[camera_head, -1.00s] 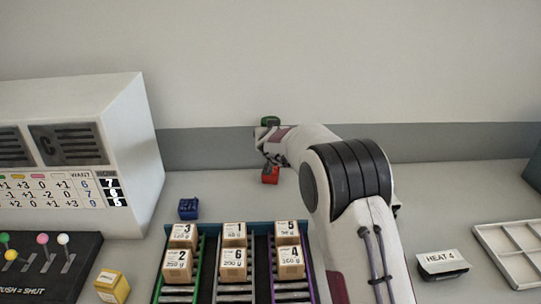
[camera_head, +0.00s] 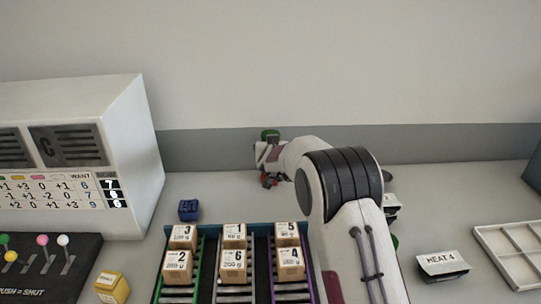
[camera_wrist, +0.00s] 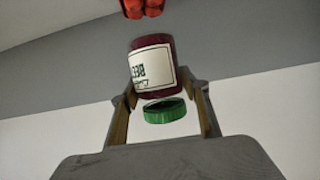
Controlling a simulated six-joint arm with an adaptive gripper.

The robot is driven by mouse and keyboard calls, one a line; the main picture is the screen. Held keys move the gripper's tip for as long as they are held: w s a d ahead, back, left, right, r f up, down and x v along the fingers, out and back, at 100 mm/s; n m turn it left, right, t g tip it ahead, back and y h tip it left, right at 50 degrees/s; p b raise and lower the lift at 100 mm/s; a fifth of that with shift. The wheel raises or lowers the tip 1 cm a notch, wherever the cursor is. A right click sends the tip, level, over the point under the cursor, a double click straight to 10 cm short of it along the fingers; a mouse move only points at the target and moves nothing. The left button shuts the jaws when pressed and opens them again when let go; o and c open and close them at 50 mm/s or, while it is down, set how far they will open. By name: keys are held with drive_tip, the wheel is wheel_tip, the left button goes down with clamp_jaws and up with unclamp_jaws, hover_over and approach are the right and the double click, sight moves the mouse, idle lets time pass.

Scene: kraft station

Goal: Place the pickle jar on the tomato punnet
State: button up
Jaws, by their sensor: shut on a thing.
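A jar with dark red contents, a white label and a green lid is between the fingers of my gripper (camera_wrist: 160,88) in the wrist view, its jar body (camera_wrist: 152,65) showing lid-down in that picture. The label seems to begin "BEE", upside down. In the head view the green lid (camera_head: 270,135) shows above my gripper (camera_head: 264,156); the jar body is mostly hidden. My gripper is shut on the jar. A red thing, likely the tomato punnet (camera_head: 269,181), is just below my gripper; its red part also shows at the wrist view's top edge (camera_wrist: 142,8), apart from the jar.
A blue box (camera_head: 189,210) stands left of my gripper. A rack (camera_head: 218,227) with several numbered cartons is in front. A white console (camera_head: 100,140) stands left, with a yellow box (camera_head: 111,287) near it. A divided tray (camera_head: 512,251) and a HEAT sign (camera_head: 443,264) are right.

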drive_tip(key=shift+f, duration=1.75)
drive_tip(key=shift+f, duration=0.1)
drive_tip(key=o, duration=1.5)
drive_tip(key=shift+f, duration=0.15)
drive_tip(key=shift+r, duration=0.2)
drive_tip(key=shift+v, duration=6.05)
